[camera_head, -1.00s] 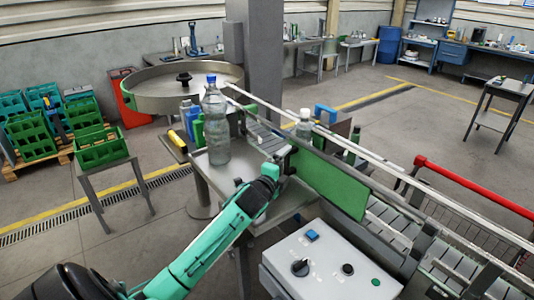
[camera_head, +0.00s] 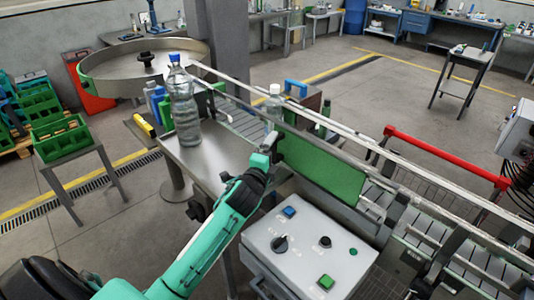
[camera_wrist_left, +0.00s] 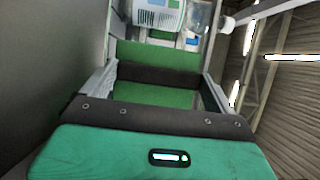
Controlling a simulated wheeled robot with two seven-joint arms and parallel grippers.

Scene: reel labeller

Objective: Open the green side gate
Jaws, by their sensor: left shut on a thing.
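The green side gate (camera_head: 320,168) is a flat upright panel along the near side of the conveyor, above the control box. My left gripper (camera_head: 272,145) is at the gate's left end, its jaws shut on it. In the left wrist view the green gate (camera_wrist_left: 158,55) shows between the two grey fingers, and my left gripper (camera_wrist_left: 158,78) spans it. The exact contact at the fingertips is hard to see. My right gripper is in neither view.
A large clear bottle with a blue cap (camera_head: 183,105) stands on the steel table (camera_head: 210,160) left of the gate. A smaller white-capped bottle (camera_head: 274,103) stands on the conveyor behind the gate. The grey control box (camera_head: 305,245) is close below the gripper. A red rail (camera_head: 440,155) lies beyond the conveyor.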

